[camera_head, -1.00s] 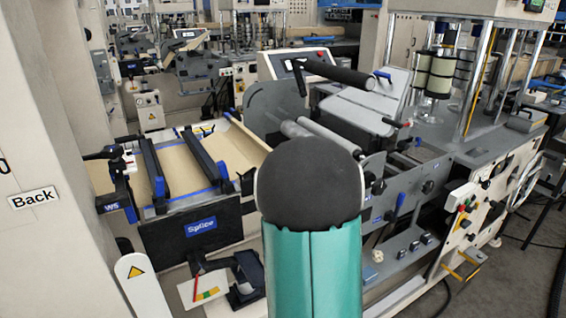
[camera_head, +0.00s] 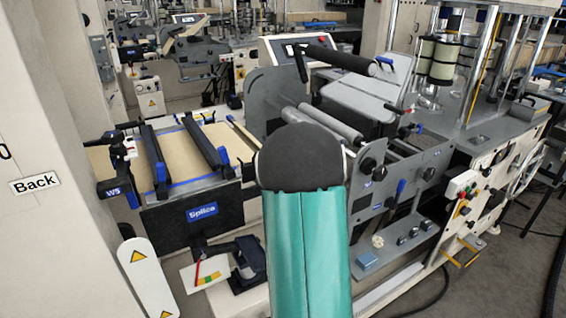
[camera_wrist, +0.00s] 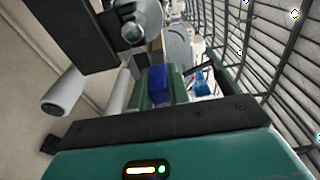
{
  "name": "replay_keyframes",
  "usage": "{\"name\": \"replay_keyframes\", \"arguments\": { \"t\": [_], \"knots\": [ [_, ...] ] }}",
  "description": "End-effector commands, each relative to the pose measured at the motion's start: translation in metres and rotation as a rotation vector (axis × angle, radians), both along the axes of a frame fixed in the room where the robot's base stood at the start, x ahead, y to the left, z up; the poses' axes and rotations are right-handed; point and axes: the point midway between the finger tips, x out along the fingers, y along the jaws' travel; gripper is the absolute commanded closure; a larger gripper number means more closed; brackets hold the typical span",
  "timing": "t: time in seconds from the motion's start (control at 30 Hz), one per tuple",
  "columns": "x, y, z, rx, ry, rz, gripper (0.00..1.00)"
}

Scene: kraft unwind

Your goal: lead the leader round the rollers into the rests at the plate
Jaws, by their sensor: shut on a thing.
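In the wrist view my gripper (camera_wrist: 161,88) has green jaws closed around a blue block, seemingly the end of the leader (camera_wrist: 160,82). A narrow brown strip shows just beyond it; I cannot tell if it is the leader's paper. Pale grey rollers stand to its left, a near roller (camera_wrist: 66,92) and a farther one (camera_wrist: 117,95). In the head view my teal arm hides the gripper and the leader. Grey rollers (camera_head: 330,124) show behind the arm. The splice table's tan plate (camera_head: 184,150) lies left of the arm, with dark bars across it.
A black wire guard (camera_wrist: 255,50) runs close along the right in the wrist view. A dark machine part (camera_wrist: 70,30) is at upper left. In the head view a pale column (camera_head: 40,130) stands at left, and grey floor (camera_head: 500,265) is open at lower right.

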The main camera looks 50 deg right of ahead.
Motion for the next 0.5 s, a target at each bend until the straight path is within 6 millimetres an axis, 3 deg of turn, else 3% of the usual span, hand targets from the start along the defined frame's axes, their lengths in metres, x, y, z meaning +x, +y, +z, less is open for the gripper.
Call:
{"name": "replay_keyframes", "arguments": {
  "t": [0.5],
  "knots": [
    [0.000, 0.000, -0.052, 0.001, 0.001, 0.000, 1.00]
  ]
}}
